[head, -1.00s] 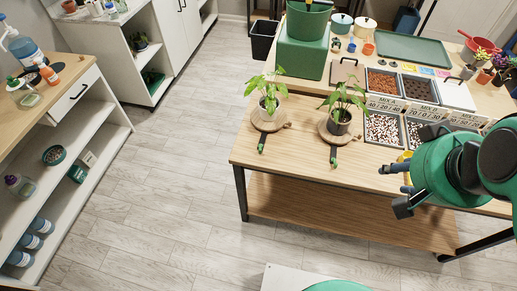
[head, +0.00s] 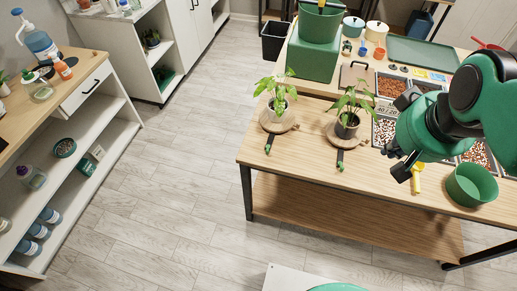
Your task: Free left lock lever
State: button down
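A potted plant (head: 278,98) in a pale pot stands on a round wooden base (head: 268,122) at the left of the table. The left lock lever (head: 269,144), dark with a green tip, sticks out from the front of this base. A second plant in a dark pot (head: 347,126) stands on a similar base (head: 332,133) to the right. Its lever (head: 340,161) also points toward the front edge. My gripper (head: 397,161) is right of the second base, above the table. Its dark fingers look apart, with nothing seen between them. The left lever is well clear of it.
A green pot (head: 472,186) and a yellow tool (head: 417,180) are on the table's right part. Trays of pebbles (head: 385,131) lie behind, partly hidden by my arm. A large green block with a pot (head: 312,52) stands at the back left. The table's front left is clear.

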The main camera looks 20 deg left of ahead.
jog(key=w+a+f+n+g+p, duration=0.1)
jog(key=w+a+f+n, duration=0.35)
jog(key=w+a, duration=0.35)
jog(key=w+a+f+n+g+p, duration=0.25)
jog(key=w+a+n, duration=0.35)
jog(key=a, duration=0.4)
jog(key=w+a+f+n+h+p, duration=0.1)
jog(key=a+f+n, duration=0.7)
jog(key=a+f, duration=1.3)
jog(key=shift+w+a+f+h+p, duration=0.25)
jog(key=shift+a+h+p, duration=0.1)
jog(key=shift+a+h, duration=0.55)
